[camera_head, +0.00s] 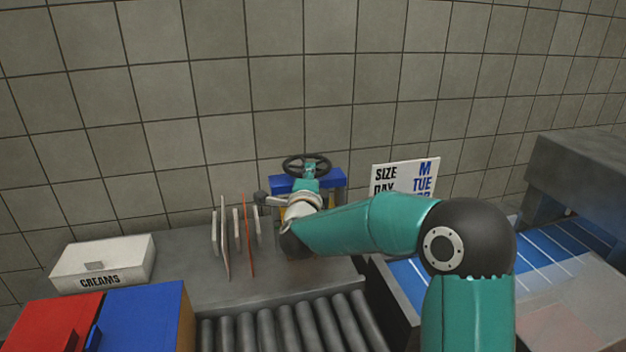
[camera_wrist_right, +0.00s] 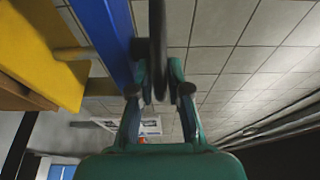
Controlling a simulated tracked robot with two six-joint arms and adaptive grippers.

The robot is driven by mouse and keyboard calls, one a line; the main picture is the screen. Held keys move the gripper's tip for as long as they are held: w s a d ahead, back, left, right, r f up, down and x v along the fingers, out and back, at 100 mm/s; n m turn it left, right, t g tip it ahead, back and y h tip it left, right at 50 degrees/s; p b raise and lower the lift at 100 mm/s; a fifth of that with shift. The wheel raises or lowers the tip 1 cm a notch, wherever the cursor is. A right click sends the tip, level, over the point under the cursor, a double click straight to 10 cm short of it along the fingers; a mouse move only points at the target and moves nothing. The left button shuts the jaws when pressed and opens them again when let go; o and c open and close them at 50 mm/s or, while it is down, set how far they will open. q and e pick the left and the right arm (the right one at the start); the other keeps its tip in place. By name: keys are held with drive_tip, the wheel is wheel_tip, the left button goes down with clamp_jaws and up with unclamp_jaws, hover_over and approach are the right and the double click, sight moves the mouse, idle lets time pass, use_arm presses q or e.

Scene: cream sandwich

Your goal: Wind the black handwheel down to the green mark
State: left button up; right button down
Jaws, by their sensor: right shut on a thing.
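The black handwheel (camera_head: 292,160) sits on top of a blue frame (camera_head: 338,178) against the tiled wall. In the right wrist view the handwheel (camera_wrist_right: 157,40) shows edge-on as a dark upright band between my fingers. My right gripper (camera_head: 311,171) reaches the wheel from the near side. In the right wrist view my right gripper (camera_wrist_right: 160,88) has a finger on each side of the wheel and is shut on it. My arm hides much of the frame below the wheel. I cannot make out the green mark. My left gripper is not in view.
Several thin upright plates (camera_head: 226,238) stand left of the frame. A white CREAMS box (camera_head: 104,262) and red and blue bins (camera_head: 140,312) are at left. A roller conveyor (camera_head: 275,325) lies in front.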

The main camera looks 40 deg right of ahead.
sight(289, 175)
drive_tip(key=m+g, duration=0.1)
drive_tip(key=g+h, duration=0.1)
drive_tip(key=w+a+m+g+h, duration=0.1)
drive_tip(key=shift+a+f+m, duration=0.1)
drive_tip(key=shift+f+m, duration=0.2)
drive_tip(key=m+g, duration=0.1)
drive_tip(key=m+g+h, duration=0.1)
drive_tip(key=w+g+h, duration=0.1)
drive_tip(key=g, duration=0.1)
drive_tip(key=shift+a+r+m, duration=0.1)
drive_tip(key=shift+a+m, duration=0.2)
drive_tip(key=shift+m, duration=0.1)
drive_tip(key=m+g+p, duration=0.2)
drive_tip(key=g, duration=0.1)
drive_tip(key=shift+w+a+r+g+h, duration=0.15)
drive_tip(key=shift+w+g+h, duration=0.15)
drive_tip(key=shift+w+h, duration=0.1)
drive_tip(key=shift+w+m+g+p, duration=0.2)
drive_tip(key=shift+m+g+p, duration=0.4)
drive_tip(key=shift+g+p, duration=0.25)
drive_tip(key=shift+w+m+g+p, duration=0.2)
drive_tip(key=shift+m+g+p, duration=0.4)
drive_tip(key=shift+g+p, duration=0.2)
drive_tip(key=shift+f+g, duration=0.2)
drive_tip(key=shift+g, duration=0.05)
drive_tip(key=c, duration=1.4)
unclamp_jaws()
drive_tip(key=shift+a+r, duration=0.1)
